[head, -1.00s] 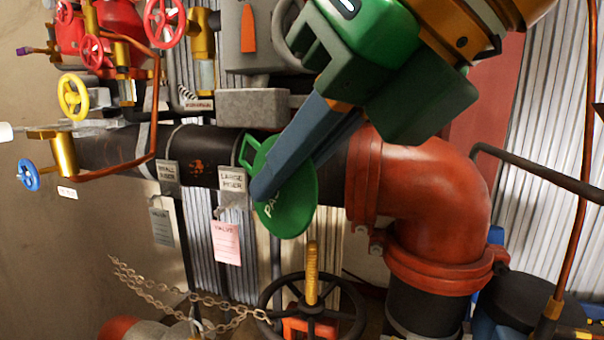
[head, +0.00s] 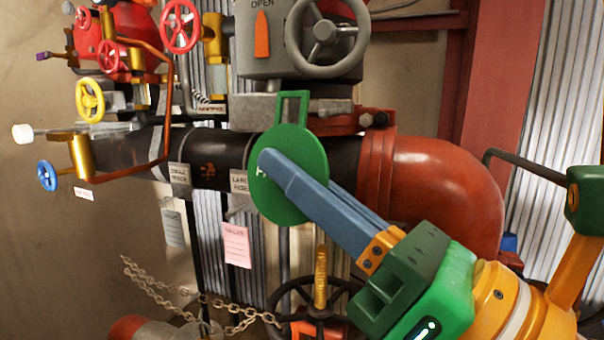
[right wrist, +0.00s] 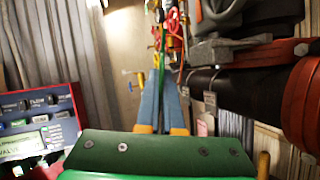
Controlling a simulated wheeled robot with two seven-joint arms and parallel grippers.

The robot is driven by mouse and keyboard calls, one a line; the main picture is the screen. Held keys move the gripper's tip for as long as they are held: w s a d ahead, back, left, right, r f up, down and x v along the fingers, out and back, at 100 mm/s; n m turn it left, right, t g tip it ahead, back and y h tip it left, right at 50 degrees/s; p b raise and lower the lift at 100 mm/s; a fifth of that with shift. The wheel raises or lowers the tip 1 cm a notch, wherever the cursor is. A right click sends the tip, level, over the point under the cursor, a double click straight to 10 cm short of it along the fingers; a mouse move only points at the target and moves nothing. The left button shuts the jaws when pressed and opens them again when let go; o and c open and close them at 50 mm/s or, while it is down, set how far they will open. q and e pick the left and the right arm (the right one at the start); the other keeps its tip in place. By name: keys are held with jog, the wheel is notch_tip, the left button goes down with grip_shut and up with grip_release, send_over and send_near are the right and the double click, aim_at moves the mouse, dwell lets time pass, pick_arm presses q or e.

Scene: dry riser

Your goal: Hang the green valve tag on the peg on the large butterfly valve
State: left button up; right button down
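The green valve tag (head: 301,148) is a round disc with a rectangular loop (head: 292,108) at its top. My right gripper (head: 266,162) is shut on the disc, its blue fingers reaching up from the lower right. The tag is upright in front of the black pipe, its loop overlapping the grey valve base in the picture. In the right wrist view the tag (right wrist: 161,72) shows edge-on between the fingers. The large butterfly valve (head: 262,68) is a grey box with a grey handwheel and an orange pointer. I cannot clearly make out the peg. My left gripper is out of view.
A large red elbow pipe (head: 440,185) is behind my right arm. Small red, yellow and blue handwheels (head: 90,100) crowd the left. A pink card (head: 236,245) and grey card (head: 173,226) hang below the pipe. A chain (head: 190,300) and black handwheel (head: 283,298) are lower down.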

jog(key=shift+w+d+f, duration=0.1)
jog(key=shift+w+d, duration=0.15)
jog(key=shift+w, duration=0.5)
jog(key=shift+w+d+f, duration=0.1)
jog(key=shift+w+d, duration=0.15)
jog(key=shift+w, duration=0.5)
jog(key=shift+w+d+f, duration=0.1)
jog(key=shift+w+d, duration=0.15)
jog(key=shift+w, duration=0.5)
jog(key=w, duration=0.1)
jog(key=w+d, duration=0.1)
jog(key=w, duration=0.1)
jog(key=w+p, duration=0.1)
jog(key=w, duration=0.1)
jog(key=shift+d+f, duration=0.1)
jog(key=shift+d, duration=0.25)
jog(key=c, duration=1)
grip_release()
